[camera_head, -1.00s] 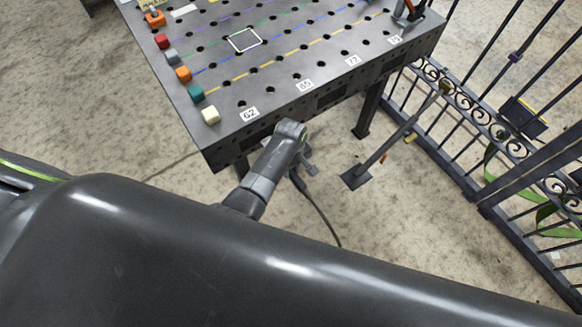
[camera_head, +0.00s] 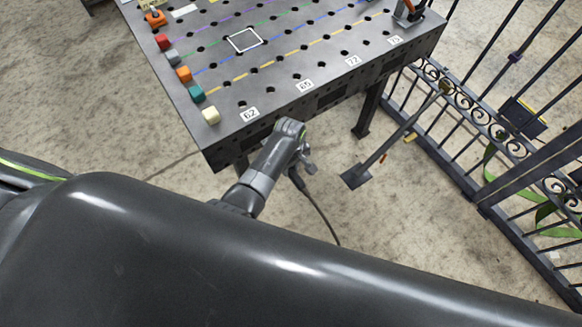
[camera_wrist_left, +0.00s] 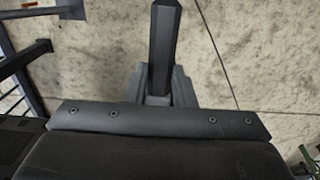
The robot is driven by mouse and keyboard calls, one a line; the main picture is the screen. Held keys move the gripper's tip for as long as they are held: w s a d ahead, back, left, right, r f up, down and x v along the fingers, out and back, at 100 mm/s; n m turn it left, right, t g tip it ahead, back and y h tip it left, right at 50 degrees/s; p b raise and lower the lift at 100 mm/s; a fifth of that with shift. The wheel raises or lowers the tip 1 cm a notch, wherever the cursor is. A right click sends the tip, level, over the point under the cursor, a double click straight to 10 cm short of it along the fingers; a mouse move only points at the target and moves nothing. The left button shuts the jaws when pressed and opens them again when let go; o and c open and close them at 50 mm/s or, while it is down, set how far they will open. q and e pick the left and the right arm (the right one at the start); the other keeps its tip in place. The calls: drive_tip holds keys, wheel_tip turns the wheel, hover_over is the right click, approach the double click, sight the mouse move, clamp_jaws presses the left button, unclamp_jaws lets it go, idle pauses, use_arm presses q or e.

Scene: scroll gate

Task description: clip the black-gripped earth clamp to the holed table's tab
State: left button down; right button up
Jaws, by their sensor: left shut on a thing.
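My left gripper (camera_head: 302,158) is below and in front of the holed table's near edge. It is shut on the earth clamp, whose dark grip (camera_wrist_left: 165,45) stands up between the grey fingers in the left wrist view. In the head view a small part of the clamp (camera_head: 298,180) shows beside the wrist, with a dark cable hanging from it. Its jaws are not clear. The holed table (camera_head: 290,110) is dark steel with number labels along its near edge. I cannot make out its tab. My right gripper is not in view.
Coloured blocks (camera_head: 184,75) line the table's left side. A post with a flat foot (camera_head: 355,176) leans by the scroll gate (camera_head: 500,130) at right. A table leg (camera_head: 369,110) stands right of my gripper. The floor between is mostly clear.

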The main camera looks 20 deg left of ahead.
use_arm(q)
drive_tip(key=shift+w+a, duration=0.4)
drive_tip(key=shift+a, duration=0.1)
drive_tip(key=shift+r+p, duration=0.1)
drive_tip(key=shift+p, duration=0.2)
drive_tip(key=shift+w+a, duration=0.25)
drive_tip(key=shift+a, duration=0.05)
idle(0.6)
drive_tip(key=shift+w+a, duration=0.2)
drive_tip(key=shift+a, duration=0.1)
idle(0.6)
drive_tip(key=shift+w+a, duration=0.25)
drive_tip(key=shift+a, duration=0.05)
idle(0.4)
drive_tip(key=shift+p, duration=0.45)
